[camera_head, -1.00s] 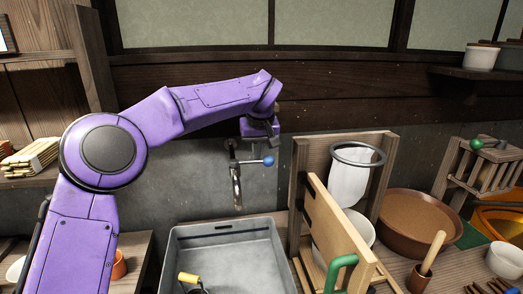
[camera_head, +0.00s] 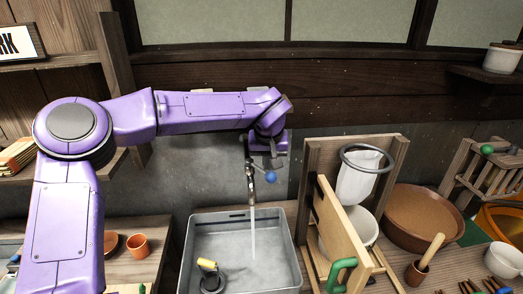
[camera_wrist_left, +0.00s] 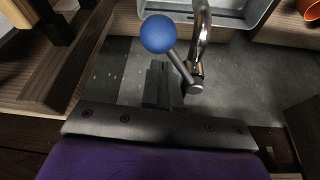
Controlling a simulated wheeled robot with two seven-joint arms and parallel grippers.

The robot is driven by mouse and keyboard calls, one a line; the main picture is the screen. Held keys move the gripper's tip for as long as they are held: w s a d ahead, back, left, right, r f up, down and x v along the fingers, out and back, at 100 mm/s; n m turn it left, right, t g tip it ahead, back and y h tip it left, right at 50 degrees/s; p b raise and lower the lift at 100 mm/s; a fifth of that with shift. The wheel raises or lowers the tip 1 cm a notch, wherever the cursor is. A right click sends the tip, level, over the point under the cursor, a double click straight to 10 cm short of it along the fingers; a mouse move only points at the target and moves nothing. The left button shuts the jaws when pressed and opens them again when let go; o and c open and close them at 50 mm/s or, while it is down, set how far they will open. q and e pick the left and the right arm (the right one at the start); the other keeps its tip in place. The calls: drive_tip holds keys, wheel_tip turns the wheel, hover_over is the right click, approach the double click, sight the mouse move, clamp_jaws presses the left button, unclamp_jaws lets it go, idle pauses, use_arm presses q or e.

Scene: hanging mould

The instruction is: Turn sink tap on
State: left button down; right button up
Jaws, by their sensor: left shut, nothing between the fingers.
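The metal sink tap (camera_head: 251,183) is on the back wall, and a thin stream of water (camera_head: 254,232) falls from its spout into the grey sink basin (camera_head: 191,255). The tap's lever ends in a blue ball (camera_head: 271,177), out to the right of the spout. In the left wrist view the ball (camera_wrist_left: 158,34) and its metal rod lie just beyond my fingers, beside the spout (camera_wrist_left: 203,25). My left gripper (camera_wrist_left: 163,84) is shut and empty, close to the lever; I cannot tell whether it touches. My right gripper is not in view.
A yellow-handled tool (camera_head: 207,264) lies in the basin. To the right stand a wooden frame with a white cloth bag (camera_head: 357,182) and a wide brown bowl (camera_head: 408,222). An orange cup (camera_head: 137,245) is on the left counter.

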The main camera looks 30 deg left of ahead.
use_arm(q)
drive_tip(key=shift+s+a, duration=0.15)
drive_tip(key=shift+s, duration=0.4)
drive_tip(key=s+m, duration=0.1)
drive_tip(key=s+a+m, duration=0.1)
drive_tip(key=shift+s+a+m+h, duration=0.1)
drive_tip(key=shift+s+m+h, duration=0.2)
drive_tip(key=shift+h, duration=0.1)
drive_tip(key=shift+f, duration=0.1)
idle(0.4)
